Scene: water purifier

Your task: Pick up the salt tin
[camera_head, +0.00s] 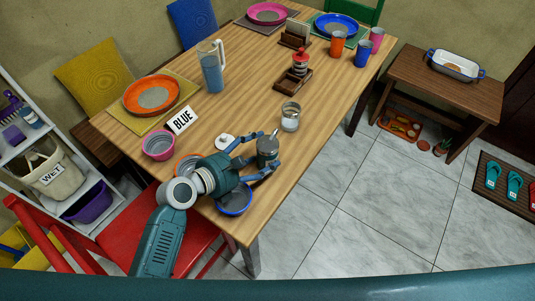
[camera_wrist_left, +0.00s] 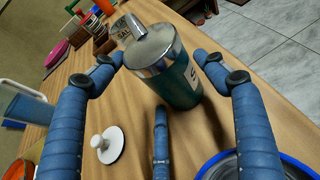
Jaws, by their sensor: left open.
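My left gripper (camera_head: 257,154) is open around the tin, with blue fingers on either side. In the wrist view gaps show between the left gripper's fingers (camera_wrist_left: 178,73) and the tin; contact in depth is hard to judge. My right gripper is not in view.
A blue-rimmed bowl (camera_head: 235,199) is below the gripper. A white knobbed lid (camera_head: 225,141) lies to the left. A pale metal-rimmed canister (camera_head: 290,117) stands behind the tin.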

